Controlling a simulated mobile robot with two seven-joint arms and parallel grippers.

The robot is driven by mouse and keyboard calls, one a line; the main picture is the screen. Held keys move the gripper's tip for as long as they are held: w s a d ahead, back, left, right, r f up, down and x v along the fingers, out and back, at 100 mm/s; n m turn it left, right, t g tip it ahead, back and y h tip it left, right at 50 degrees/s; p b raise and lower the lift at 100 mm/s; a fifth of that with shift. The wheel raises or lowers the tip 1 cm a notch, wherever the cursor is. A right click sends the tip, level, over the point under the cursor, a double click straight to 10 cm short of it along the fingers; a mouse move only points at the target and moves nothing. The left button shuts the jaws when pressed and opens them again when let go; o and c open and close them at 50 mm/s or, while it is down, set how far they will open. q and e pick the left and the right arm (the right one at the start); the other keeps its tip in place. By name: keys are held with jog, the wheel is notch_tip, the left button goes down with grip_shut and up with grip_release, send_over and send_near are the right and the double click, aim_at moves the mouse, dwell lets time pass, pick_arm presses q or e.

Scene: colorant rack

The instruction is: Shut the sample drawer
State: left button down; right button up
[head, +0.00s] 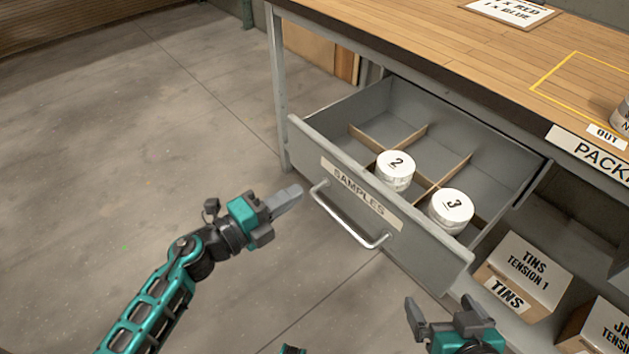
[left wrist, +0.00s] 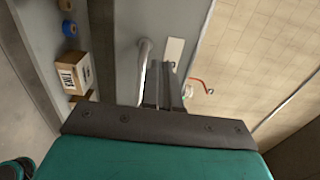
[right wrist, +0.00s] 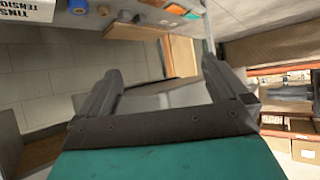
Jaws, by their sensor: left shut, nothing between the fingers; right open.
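The sample drawer (head: 335,147) stands pulled out from under the bench, its grey front labelled SAMPLES. A bar handle (head: 350,218) is on the front; it also shows in the left wrist view (left wrist: 143,62). Cardboard dividers split the drawer. A white tin marked 2 (head: 396,170) and a white tin marked 3 (head: 451,210) stand inside. My left gripper (head: 297,190) is shut and empty, in front of the drawer near the handle's left end; I cannot tell whether it touches. My right gripper (head: 437,302) is open and empty, low before the drawer's right end.
The wooden bench top (head: 440,50) overhangs the drawer. A TINS carton (head: 522,272) and another carton (head: 600,330) sit on the lower shelf at right. A clipboard (head: 510,12) lies on the bench. The concrete floor (head: 130,130) at left is clear.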

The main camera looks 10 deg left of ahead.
aim_at(328, 173)
pick_arm(q)
jog(key=x, duration=0.5)
jog(key=shift+w+d+b, duration=0.2)
jog(key=shift+w+b, duration=0.05)
jog(key=shift+b, duration=0.05)
jog(key=shift+w+d, duration=0.25)
jog(key=shift+w, duration=0.05)
pick_arm(e)
jog(key=shift+a+f, duration=0.15)
jog(key=shift+f, duration=0.15)
